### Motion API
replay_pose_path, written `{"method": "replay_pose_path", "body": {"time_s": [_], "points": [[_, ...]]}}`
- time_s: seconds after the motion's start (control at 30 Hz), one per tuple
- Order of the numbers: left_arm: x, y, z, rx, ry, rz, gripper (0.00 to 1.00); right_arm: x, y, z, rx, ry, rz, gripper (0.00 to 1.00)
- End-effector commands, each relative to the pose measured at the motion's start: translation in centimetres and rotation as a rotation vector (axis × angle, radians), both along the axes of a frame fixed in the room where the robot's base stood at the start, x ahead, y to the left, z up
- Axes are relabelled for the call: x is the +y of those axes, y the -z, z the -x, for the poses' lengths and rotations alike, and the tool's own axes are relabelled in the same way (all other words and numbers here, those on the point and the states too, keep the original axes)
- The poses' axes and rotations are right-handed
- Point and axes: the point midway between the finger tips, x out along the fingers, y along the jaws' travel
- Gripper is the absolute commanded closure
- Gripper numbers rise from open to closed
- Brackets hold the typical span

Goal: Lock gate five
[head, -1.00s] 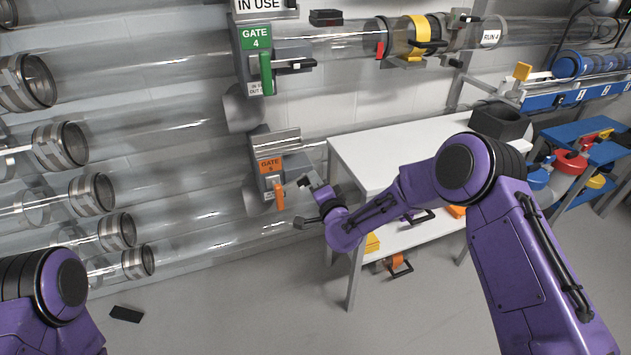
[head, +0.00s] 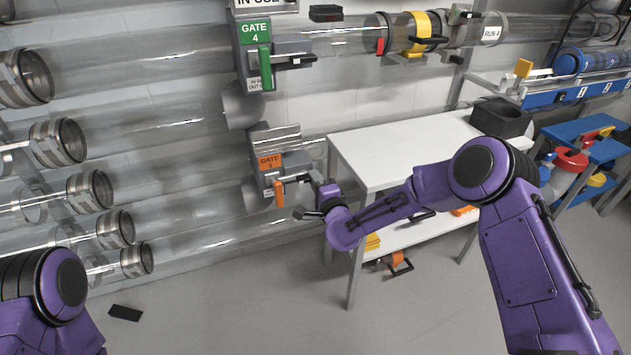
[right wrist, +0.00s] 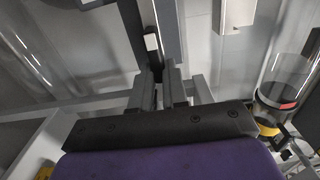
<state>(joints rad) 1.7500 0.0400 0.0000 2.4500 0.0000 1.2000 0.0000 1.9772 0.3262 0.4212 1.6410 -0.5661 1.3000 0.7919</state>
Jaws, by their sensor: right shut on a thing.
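The gate five unit (head: 270,163) is a grey box with an orange label, low on the tube wall. An orange tab (head: 279,193) hangs down its front. A dark-tipped handle (head: 298,178) sticks out to the right of the box. My right gripper (head: 311,199) is at this handle and is shut on it, though the contact is small and partly hidden in the head view. In the right wrist view, my right gripper's fingers (right wrist: 168,94) are close together around a dark bar (right wrist: 153,45). My left gripper is out of view.
The gate four unit (head: 257,55), with a green tab, sits above. A white table (head: 395,150) stands just right of and behind my right gripper. Clear tubes run along the wall at left. A black flat piece (head: 126,313) lies on the open floor.

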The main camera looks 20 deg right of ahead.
Motion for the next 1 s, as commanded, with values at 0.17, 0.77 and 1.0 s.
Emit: {"method": "replay_pose_path", "body": {"time_s": [0.17,0.77,1.0], "points": [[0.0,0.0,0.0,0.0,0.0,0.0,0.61,0.2,0.1,0.1,0.003,-0.003,-0.004,1.0],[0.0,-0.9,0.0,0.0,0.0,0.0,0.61,-0.2,-0.1,3.5,0.006,-0.002,-0.002,0.61],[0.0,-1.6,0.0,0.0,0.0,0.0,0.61,-0.6,0.0,8.9,0.005,-0.003,-0.002,0.61]]}}
